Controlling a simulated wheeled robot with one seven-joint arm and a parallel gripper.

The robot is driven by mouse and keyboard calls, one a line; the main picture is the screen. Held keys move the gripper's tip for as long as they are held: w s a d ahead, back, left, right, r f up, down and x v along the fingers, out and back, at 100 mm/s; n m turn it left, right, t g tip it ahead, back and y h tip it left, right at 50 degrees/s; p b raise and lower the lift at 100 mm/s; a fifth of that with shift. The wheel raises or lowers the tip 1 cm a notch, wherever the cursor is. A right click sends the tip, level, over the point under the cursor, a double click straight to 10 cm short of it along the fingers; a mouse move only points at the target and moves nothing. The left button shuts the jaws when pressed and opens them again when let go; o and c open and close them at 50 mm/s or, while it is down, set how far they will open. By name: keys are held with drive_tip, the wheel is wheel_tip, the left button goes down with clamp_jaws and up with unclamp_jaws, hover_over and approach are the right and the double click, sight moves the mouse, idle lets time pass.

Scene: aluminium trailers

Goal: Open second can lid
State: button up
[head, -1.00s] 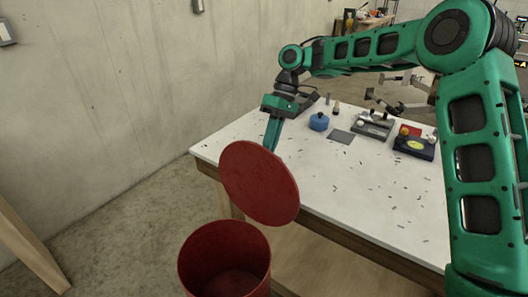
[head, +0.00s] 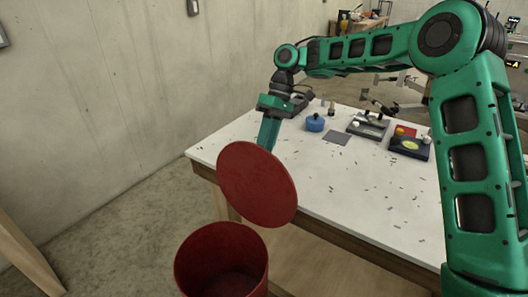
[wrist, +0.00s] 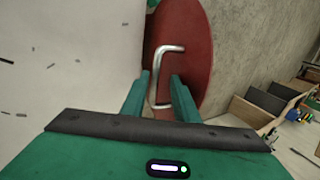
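A round red lid (head: 257,185) stands steeply tilted above a red can (head: 222,262) in the head view, off its open mouth. I cannot tell whether the lid's lower edge touches the can. My gripper (head: 267,140) is behind the lid, its fingertips hidden there. In the wrist view the lid (wrist: 190,25) fills the upper middle and carries a bent silver handle (wrist: 155,75). My gripper (wrist: 160,80) has its fingers apart, one on each side of the handle, with a visible gap beside the bar. Whether a finger touches the handle is unclear.
A white-topped table (head: 350,200) stands right of the can, close beside the lid. A blue pot (head: 314,123) and dark trays (head: 409,147) sit on its far part. A concrete wall (head: 90,90) rises on the left, with bare floor before it.

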drive_tip(key=v, duration=1)
drive_tip(key=shift+w+d+f, duration=0.1)
drive_tip(key=shift+w+d, duration=0.1)
drive_tip(key=shift+d, duration=0.1)
drive_tip(key=c, duration=0.7)
drive_tip(key=w+d+t+y, duration=0.1)
drive_tip(key=d, duration=0.2)
drive_tip(key=w+d+t+y, duration=0.1)
drive_tip(key=d, duration=0.1)
drive_tip(key=w+d+n+y, duration=0.1)
drive_tip(key=d+y, duration=0.1)
drive_tip(key=d, duration=0.1)
drive_tip(key=shift+w+d+f+t, duration=0.3)
drive_tip(key=shift+w+f+t, duration=0.05)
drive_tip(key=shift+f+t, duration=0.05)
clamp_jaws()
drive_tip(key=s+a+f, duration=0.5)
drive_tip(key=a+f, duration=0.2)
drive_tip(key=f, duration=0.1)
drive_tip(key=shift+a, duration=0.4)
